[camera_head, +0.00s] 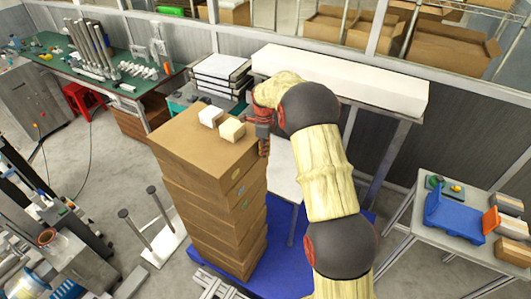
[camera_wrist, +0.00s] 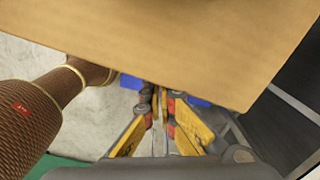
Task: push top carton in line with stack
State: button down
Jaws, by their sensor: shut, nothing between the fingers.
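The top carton (camera_head: 190,150) is a brown box on a tall stack of brown cartons (camera_head: 215,228) in the head view. Its left edge sticks out a little past the carton below. Two small blocks, one white (camera_head: 210,116) and one cream (camera_head: 231,130), sit on its top. My gripper (camera_head: 264,146) is shut and empty, pointing down at the carton's right side near the far corner. In the wrist view, the carton (camera_wrist: 180,40) fills the upper part and my fingertips (camera_wrist: 160,92) are close to its edge. I cannot tell whether they touch it.
A long white box (camera_head: 345,80) lies on a table behind. Stacked trays (camera_head: 220,72) stand behind the carton. A grey table (camera_head: 440,228) with a blue bin (camera_head: 455,214) is at right.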

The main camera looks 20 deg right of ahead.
jog(key=s+d, duration=0.2)
jog(key=d, duration=0.2)
notch_tip(320, 180, up, 10)
jog(key=b, duration=0.2)
jog(key=s+a+f+n+t+b, duration=0.2)
jog(key=s+a+f+n+b, duration=0.2)
jog(key=s+n+b, duration=0.4)
jog(key=s+a+f+n+t+b, duration=0.1)
jog(key=s+a+f+n+b, duration=0.3)
jog(key=s, duration=1.5)
jog(key=s+a+f+n+t+b, duration=0.2)
jog(key=s+a+f+n+b, duration=0.3)
jog(key=s+a+n+b, duration=0.4)
jog(key=s+n+b, duration=0.3)
jog(key=s+b, duration=0.1)
jog(key=shift+s+n+t+b, duration=0.2)
jog(key=shift+n+t+b, duration=0.1)
jog(key=shift+b, duration=0.1)
